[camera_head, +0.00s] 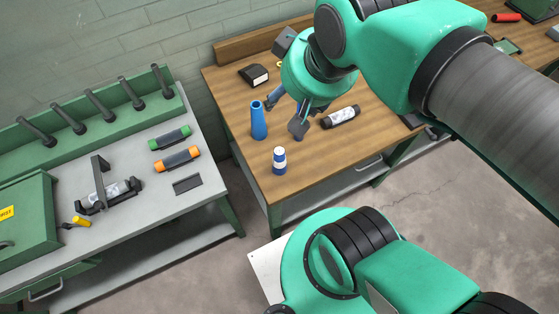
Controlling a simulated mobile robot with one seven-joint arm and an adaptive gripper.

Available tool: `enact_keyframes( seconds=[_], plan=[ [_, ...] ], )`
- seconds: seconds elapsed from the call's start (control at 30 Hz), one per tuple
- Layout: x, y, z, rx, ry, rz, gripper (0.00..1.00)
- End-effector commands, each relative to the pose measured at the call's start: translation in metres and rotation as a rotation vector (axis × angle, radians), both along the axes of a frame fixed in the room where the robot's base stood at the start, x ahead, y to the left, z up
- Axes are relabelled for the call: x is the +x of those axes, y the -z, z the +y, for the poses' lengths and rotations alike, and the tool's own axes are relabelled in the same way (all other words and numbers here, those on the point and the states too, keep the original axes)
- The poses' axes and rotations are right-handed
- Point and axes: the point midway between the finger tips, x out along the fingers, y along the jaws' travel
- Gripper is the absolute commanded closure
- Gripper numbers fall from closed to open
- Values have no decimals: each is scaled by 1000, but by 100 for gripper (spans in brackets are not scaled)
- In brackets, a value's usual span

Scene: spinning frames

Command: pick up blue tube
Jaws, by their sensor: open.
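A tall blue tube (259,121), slightly tapered, stands upright on the wooden workbench (235,92) near its left edge. My gripper (286,116) is above the bench, just right of the tube. Its dark fingers are spread open, with nothing seen between them. One finger shows close to the tube's upper right side; I cannot tell whether they touch. A shorter blue and white cylinder (279,161) stands nearer the front edge, in front of the gripper. The tube is mostly unhidden.
A dark cylinder with a pale label (341,117) lies right of my gripper. A black box (254,76) sits behind the tube. The grey bench (205,203) at left holds a green roll (170,138), an orange roll (177,159) and a clamp-like fixture (108,192).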

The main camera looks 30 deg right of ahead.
Motion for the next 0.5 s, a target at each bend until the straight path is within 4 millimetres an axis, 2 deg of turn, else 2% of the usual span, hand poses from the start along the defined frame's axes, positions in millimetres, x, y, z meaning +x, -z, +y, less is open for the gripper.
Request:
enact_keyframes(
  seconds=[0.17,0.27,0.37,0.5],
  plan=[
    [10,13,0,32,63,42,42],
    [21,30,0,68,143,89,42],
    [34,54,-1,112,257,151,42],
    [50,100,-1,171,455,251,42]
  ],
)
